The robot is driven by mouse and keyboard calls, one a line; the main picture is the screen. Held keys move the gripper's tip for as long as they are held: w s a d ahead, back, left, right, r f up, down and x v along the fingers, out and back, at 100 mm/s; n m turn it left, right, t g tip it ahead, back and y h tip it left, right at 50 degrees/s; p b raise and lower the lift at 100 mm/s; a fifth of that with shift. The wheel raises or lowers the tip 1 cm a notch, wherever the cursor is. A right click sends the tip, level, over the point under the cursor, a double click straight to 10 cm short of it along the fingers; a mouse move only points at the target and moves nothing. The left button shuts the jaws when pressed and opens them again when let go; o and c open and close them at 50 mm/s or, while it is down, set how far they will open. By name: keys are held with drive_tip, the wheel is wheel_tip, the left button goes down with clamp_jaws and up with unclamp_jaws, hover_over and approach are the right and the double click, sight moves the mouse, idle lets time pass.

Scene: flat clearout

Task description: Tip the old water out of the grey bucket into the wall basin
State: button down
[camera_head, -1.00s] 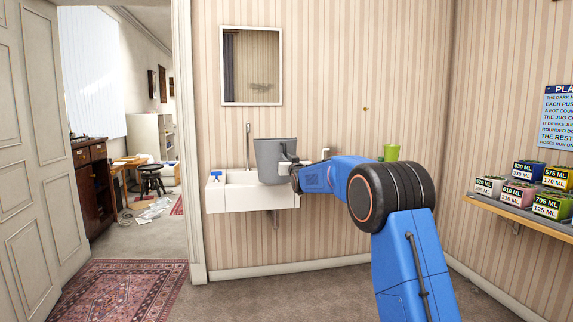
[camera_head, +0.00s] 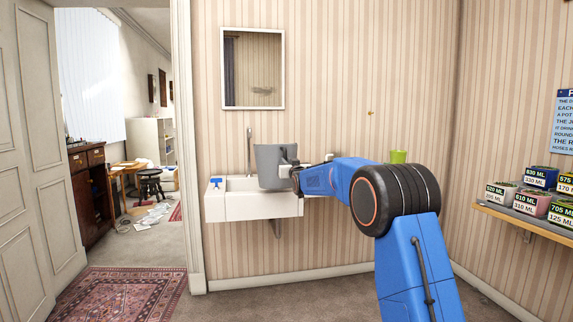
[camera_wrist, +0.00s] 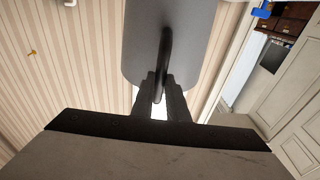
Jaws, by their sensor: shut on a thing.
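The grey bucket (camera_head: 272,166) is upright in the head view, at the right part of the white wall basin (camera_head: 225,205). It hides part of the basin and the wall behind. I cannot tell whether its base is above the bowl or in front of it. My gripper (camera_head: 294,168) is at the bucket's right side. In the wrist view my gripper (camera_wrist: 161,98) is shut on the dark handle of the bucket (camera_wrist: 145,45). The water inside is not visible.
A tap (camera_head: 249,145) rises behind the basin, with a blue item (camera_head: 215,182) on its left end. A green cup (camera_head: 397,156) stands right of the bucket, behind my arm. A shelf (camera_head: 530,220) with labelled pots is at the right. Floor at the doorway holds a rug (camera_head: 120,292).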

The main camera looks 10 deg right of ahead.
sight(285, 148)
drive_tip(key=shift+r, duration=0.3)
drive_tip(key=shift+s+r+g, duration=0.2)
drive_tip(key=shift+r+g, duration=0.2)
drive_tip(key=shift+r, duration=0.4)
drive_tip(key=shift+s+r+g, duration=0.2)
drive_tip(key=shift+r+g, duration=0.2)
drive_tip(key=shift+r, duration=0.35)
drive_tip(key=shift+d+r, duration=0.1)
drive_tip(key=shift+w+r+g, duration=0.15)
drive_tip(key=shift+r+g, duration=0.35)
drive_tip(key=shift+r, duration=0.6)
